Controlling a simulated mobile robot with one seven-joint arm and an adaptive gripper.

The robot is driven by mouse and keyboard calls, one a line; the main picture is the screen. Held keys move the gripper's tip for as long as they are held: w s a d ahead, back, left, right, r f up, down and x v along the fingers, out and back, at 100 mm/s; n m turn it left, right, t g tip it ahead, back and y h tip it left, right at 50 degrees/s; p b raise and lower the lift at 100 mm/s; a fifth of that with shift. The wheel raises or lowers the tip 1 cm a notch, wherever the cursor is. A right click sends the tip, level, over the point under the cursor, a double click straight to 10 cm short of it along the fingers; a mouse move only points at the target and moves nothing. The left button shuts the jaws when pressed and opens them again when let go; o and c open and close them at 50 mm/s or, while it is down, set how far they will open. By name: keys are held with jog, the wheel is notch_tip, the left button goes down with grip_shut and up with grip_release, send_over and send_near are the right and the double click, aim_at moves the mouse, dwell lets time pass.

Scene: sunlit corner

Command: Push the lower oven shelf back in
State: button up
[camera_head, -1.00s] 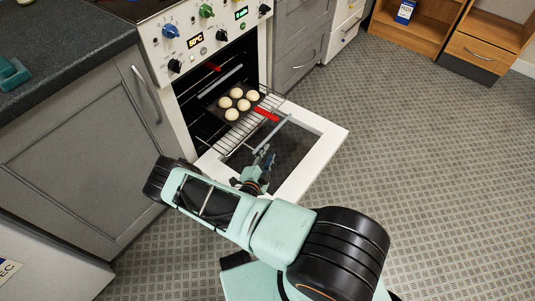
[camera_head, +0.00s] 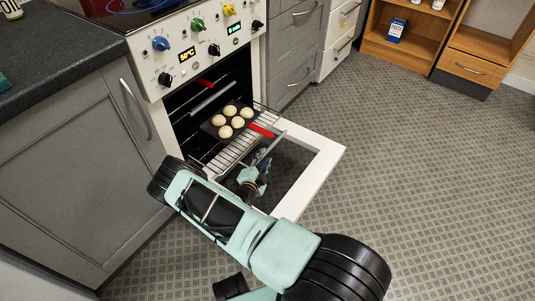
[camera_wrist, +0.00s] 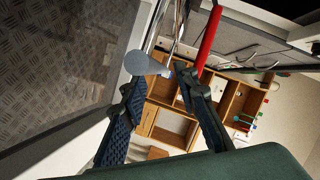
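The lower oven shelf (camera_head: 231,153) is a wire rack pulled partly out over the open oven door (camera_head: 315,175). It has a red strip (camera_head: 261,131) and a grey front bar (camera_head: 270,148). In the wrist view the red strip (camera_wrist: 208,40) runs beyond the right finger. A dark tray (camera_head: 213,130) with several pale buns (camera_head: 237,122) sits on the shelf. My gripper (camera_head: 264,161) is just in front of and below the front bar. In the wrist view my gripper (camera_wrist: 163,88) has its fingers apart, with a grey rounded piece beyond them. I cannot tell whether they touch the shelf.
An upper rack with a red mark (camera_head: 205,82) is inside the oven (camera_head: 185,100). Knobs and a lit display (camera_head: 188,55) are above. A grey cabinet (camera_head: 75,170) is on the left, drawers (camera_head: 292,55) on the right. Wooden shelves (camera_head: 405,50) stand beyond open floor.

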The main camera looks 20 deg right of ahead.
aim_at(266, 153)
jog(key=b+x, duration=0.1)
jog(key=x, duration=0.4)
jog(key=shift+w+d, duration=0.15)
grip_shut()
